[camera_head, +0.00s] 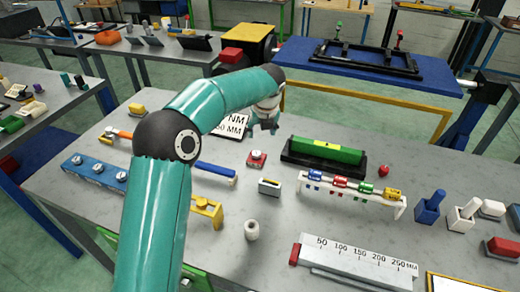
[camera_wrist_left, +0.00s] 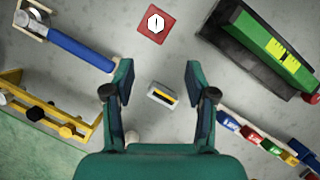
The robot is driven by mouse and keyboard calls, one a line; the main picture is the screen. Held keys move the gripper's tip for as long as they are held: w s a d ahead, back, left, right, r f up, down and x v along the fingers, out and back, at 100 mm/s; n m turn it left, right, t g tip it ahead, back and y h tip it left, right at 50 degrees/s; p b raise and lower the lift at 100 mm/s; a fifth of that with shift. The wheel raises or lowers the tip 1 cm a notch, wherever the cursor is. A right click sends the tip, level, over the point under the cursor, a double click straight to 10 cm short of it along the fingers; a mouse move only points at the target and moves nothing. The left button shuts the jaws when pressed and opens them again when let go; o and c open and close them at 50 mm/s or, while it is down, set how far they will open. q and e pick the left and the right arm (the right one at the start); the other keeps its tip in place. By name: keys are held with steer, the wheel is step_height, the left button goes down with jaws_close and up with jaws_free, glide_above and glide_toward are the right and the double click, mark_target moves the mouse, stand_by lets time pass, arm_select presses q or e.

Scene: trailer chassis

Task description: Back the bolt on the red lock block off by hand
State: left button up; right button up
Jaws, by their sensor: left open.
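The red lock block (camera_head: 257,159) is a small square on the grey table, with a pale bolt (camera_head: 257,155) on top. In the left wrist view the red lock block (camera_wrist_left: 146,31) is near the top, and its white hexagonal bolt head (camera_wrist_left: 155,22) shows a dark mark. My left gripper (camera_head: 264,128) is above the table, behind the block in the head view. In the left wrist view the gripper's (camera_wrist_left: 158,76) fingers are wide apart and empty, with the block beyond the tips. My right gripper is not in view.
A green level (camera_head: 327,150) in a black holder stands right of the block. A small grey-and-yellow block (camera_head: 269,187) is in front, a blue-handled hammer (camera_head: 215,171) left. A rack of coloured pieces (camera_head: 352,186) and a white roll (camera_head: 251,229) stand nearby. Bare table surrounds the block.

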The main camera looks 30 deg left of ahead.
mark_target(257, 154)
arm_select(q)
steer(key=p+x, duration=0.1)
steer(key=x, duration=0.4)
steer(key=p+x, duration=0.1)
steer(key=x, duration=0.4)
steer(key=p+x, duration=0.1)
steer(key=x, duration=0.4)
steer(key=shift+s+a+f, duration=0.1)
steer(key=shift+a+f, duration=0.15)
steer(key=shift+a, duration=0.15)
jaws_close()
